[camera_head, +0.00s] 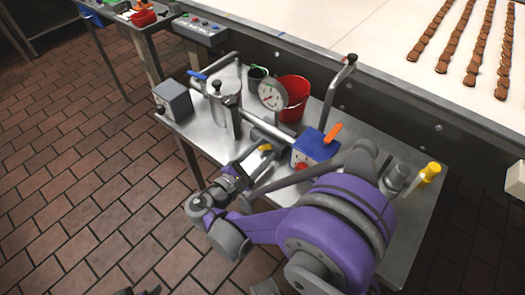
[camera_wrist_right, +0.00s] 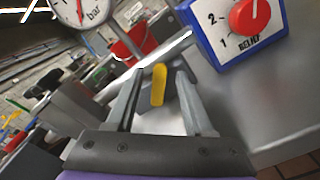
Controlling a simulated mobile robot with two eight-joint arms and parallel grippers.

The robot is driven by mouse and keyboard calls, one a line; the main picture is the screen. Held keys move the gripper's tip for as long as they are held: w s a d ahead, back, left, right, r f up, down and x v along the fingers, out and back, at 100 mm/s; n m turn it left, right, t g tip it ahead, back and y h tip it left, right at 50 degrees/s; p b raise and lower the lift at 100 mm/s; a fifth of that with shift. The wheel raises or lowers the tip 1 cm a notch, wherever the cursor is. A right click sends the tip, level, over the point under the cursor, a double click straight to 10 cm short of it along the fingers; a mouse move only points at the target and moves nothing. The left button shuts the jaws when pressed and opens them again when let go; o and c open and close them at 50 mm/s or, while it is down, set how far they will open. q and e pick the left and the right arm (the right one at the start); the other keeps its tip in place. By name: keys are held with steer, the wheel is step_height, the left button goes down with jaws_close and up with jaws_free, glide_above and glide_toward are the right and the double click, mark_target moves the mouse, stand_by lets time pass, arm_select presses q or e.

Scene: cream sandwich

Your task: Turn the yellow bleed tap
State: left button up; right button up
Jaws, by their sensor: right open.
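The yellow bleed tap (camera_wrist_right: 158,88) is a small upright lever in the right wrist view. It also shows as a small yellow piece in the head view (camera_head: 265,148), low on the pipework near the front of the steel bench. My right gripper (camera_wrist_right: 159,78) is open, with one finger on each side of the tap in that view. Gaps show between the tap and both fingers. In the head view the right gripper (camera_head: 254,159) is at the tap, and the tap's base is hidden. A dark shape at the bottom edge may be part of my left gripper.
The blue relief box (camera_head: 314,148) with a red knob and orange lever stands right of the tap. A pressure gauge (camera_head: 272,94), red bucket (camera_head: 294,97) and steel pot (camera_head: 224,108) are behind. A yellow-topped cylinder (camera_head: 429,174) stands at the bench's right end.

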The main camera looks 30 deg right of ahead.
jaws_close()
stand_by(0.3)
steer(key=shift+f, duration=0.1)
steer(key=m, duration=0.1)
steer(key=f+m, duration=0.1)
steer(key=m, duration=0.1)
steer(key=m+b, duration=0.1)
steer(key=shift+s+d+f+m, duration=0.15)
steer(key=shift+s+d+m, duration=0.05)
steer(key=shift+s+m, duration=0.2)
steer(key=shift+s+f+m+b, duration=0.1)
steer(key=shift+f+m+b, duration=0.2)
steer(key=shift+m, duration=0.85)
steer(key=shift+s+f+m+b, duration=0.1)
steer(key=shift+f+m, duration=0.3)
steer(key=shift+m, duration=0.75)
jaws_free()
steer(key=shift+f, duration=0.1)
